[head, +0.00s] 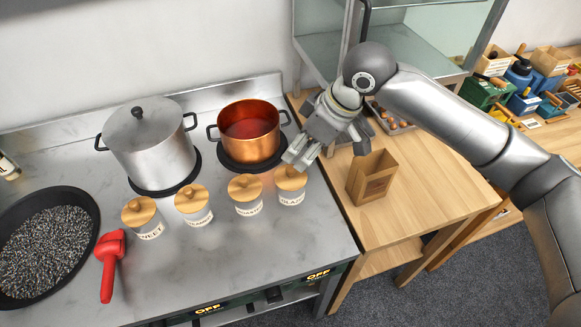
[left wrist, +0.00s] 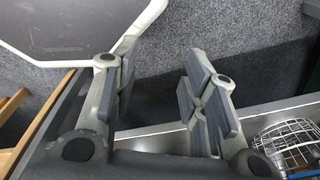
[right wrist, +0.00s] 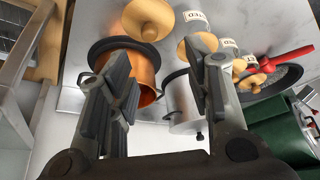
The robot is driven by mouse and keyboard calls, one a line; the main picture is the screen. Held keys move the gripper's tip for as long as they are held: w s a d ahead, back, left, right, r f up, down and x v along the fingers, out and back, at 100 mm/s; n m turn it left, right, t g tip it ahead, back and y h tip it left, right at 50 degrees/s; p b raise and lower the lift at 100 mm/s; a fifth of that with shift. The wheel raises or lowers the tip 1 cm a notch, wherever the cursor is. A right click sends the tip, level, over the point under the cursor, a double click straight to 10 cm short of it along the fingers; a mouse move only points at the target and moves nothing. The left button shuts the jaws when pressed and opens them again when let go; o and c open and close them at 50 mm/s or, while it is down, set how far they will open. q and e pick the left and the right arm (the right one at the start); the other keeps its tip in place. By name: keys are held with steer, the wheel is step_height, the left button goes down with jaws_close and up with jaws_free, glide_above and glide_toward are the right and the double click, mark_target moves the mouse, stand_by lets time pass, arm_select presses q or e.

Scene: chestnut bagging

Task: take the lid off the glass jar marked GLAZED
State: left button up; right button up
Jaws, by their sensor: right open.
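The GLAZED jar (head: 291,198) is the rightmost in a row of small jars on the steel stove top. Its round wooden lid (head: 291,178) with a knob is on it. In the right wrist view a wooden lid (right wrist: 148,18) at the top edge looks like the same one. My right gripper (head: 302,153) is open and empty, just behind and above this lid, apart from it as far as I can tell. My left gripper (left wrist: 158,88) is open and empty over the grey floor, outside the head view.
Other lidded jars (head: 246,195) stand close to the left. A copper pot (head: 249,130) is right behind the jars, and a steel pot (head: 150,150) is further left. A red scoop (head: 109,262) and black pan (head: 45,245) lie left. A paper bag (head: 372,178) stands on the wooden table.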

steer(key=p, duration=0.1)
glide_above(291, 168)
steer(key=d, duration=0.2)
steer(key=f, duration=0.4)
steer(key=shift+s+a+h, duration=0.1)
steer(key=shift+s+h, duration=0.2)
steer(key=shift+s, duration=0.05)
steer(key=p+x, duration=0.1)
steer(key=x, duration=0.1)
steer(key=p+x, duration=0.1)
steer(key=x, duration=0.1)
steer(key=shift+s+f, duration=0.1)
steer(key=shift+s, duration=0.1)
steer(key=shift+w+a+f, duration=0.1)
steer(key=shift+w+f, duration=0.05)
steer(key=shift+f, duration=0.4)
arm_select(q)
steer(key=shift+s+a+r, duration=0.1)
steer(key=shift+s+r, duration=0.3)
steer(key=shift+r, duration=0.2)
steer(key=shift+s+a+r, duration=0.1)
steer(key=shift+s+r, duration=0.25)
steer(key=shift+r, duration=0.2)
arm_select(e)
steer(key=c, duration=1)
steer(key=shift+r, duration=0.1)
